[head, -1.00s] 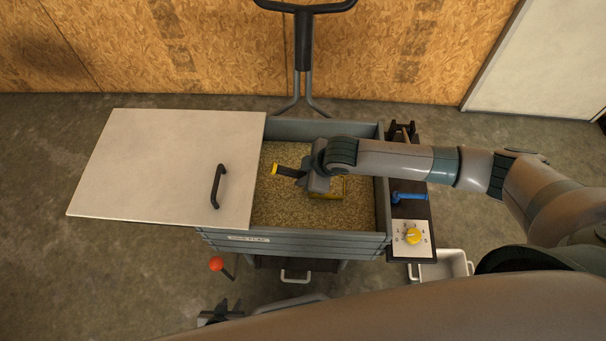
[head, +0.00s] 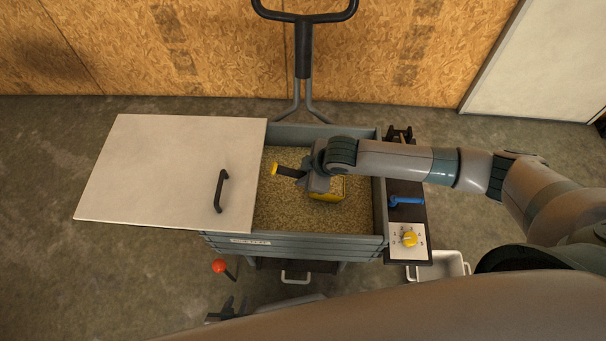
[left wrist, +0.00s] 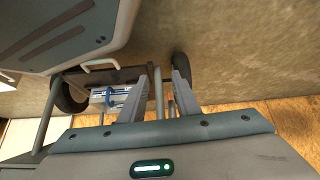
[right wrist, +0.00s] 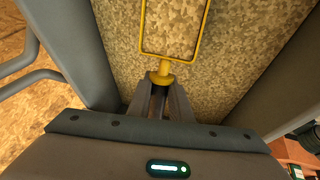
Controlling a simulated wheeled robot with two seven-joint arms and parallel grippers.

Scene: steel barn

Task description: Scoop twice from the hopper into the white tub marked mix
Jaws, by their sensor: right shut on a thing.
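The hopper (head: 310,240) is a grey bin with tan grain (head: 285,215) inside. My right gripper (head: 312,178) is over the grain, shut on the scoop's dark handle (head: 288,171). The yellow scoop (head: 326,191) is at the grain's surface; in the right wrist view its yellow rim (right wrist: 174,56) frames grain, and I cannot tell whether that grain is inside it.
A pale lid (head: 160,170) with a black handle covers the hopper's left side. A side shelf carries a blue lever (head: 406,201) and a yellow dial (head: 410,239). A red knob (head: 219,266) sticks out at the front left. A push handle (head: 304,50) stands behind.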

